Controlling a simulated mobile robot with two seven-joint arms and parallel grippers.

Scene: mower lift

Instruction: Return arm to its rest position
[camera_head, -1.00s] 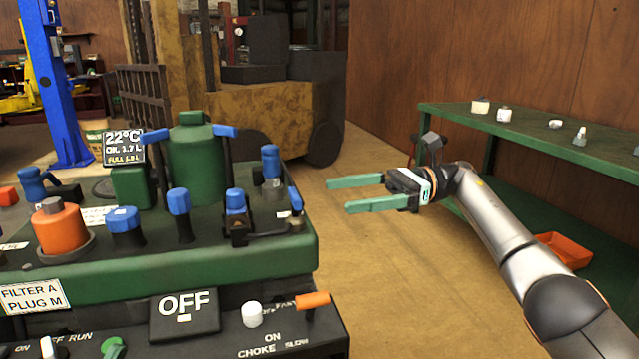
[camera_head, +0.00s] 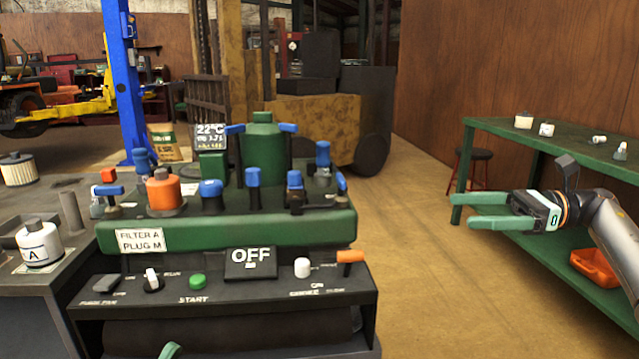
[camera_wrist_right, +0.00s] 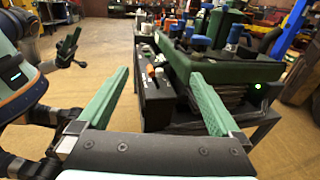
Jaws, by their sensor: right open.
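My right gripper (camera_head: 475,211) is open and empty, its two green fingers pointing left. It hangs in the air right of the mower console, in front of the green bench. In the right wrist view, my right gripper (camera_wrist_right: 160,100) has its fingers wide apart with nothing between them. The green mower console (camera_head: 230,235), with its blue caps and OFF display, lies beyond the fingertips, apart from them. A green fingertip of my left gripper (camera_head: 170,350) just shows at the bottom edge of the head view; the rest is cut off.
A green bench (camera_head: 540,150) with small parts stands at the right, an orange tray (camera_head: 595,267) on its lower shelf. A grey bench (camera_head: 30,290) with white filters is at the left. A yellow forklift (camera_head: 320,125) stands behind. The floor (camera_head: 415,270) between console and green bench is clear.

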